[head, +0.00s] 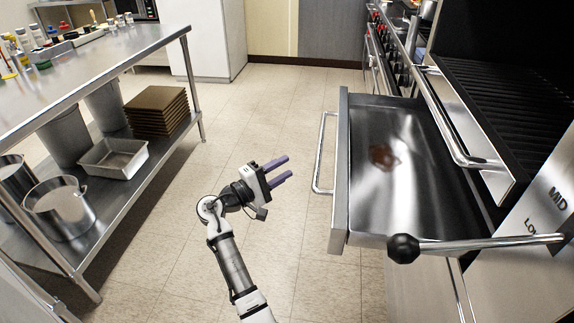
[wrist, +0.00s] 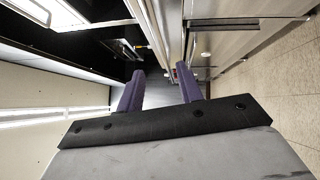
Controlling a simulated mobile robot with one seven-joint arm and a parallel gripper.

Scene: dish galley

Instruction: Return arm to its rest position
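My gripper (head: 284,170) is in the middle of the head view, in the air above the floor between the steel table and the pulled-out drawer. Its two purple fingers point right toward the drawer's handle and are apart, with nothing between them. In the wrist view my gripper (wrist: 160,88) also shows open and empty. My arm reaches up from the bottom of the head view and bends at the wrist.
The open steel drawer (head: 440,205) holds a brown stain and has a bar handle (head: 322,150). A grill lever with a black knob (head: 403,248) sticks out at lower right. The steel table (head: 95,65) stands left with pots and trays below. Tiled floor (head: 270,110) is clear between.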

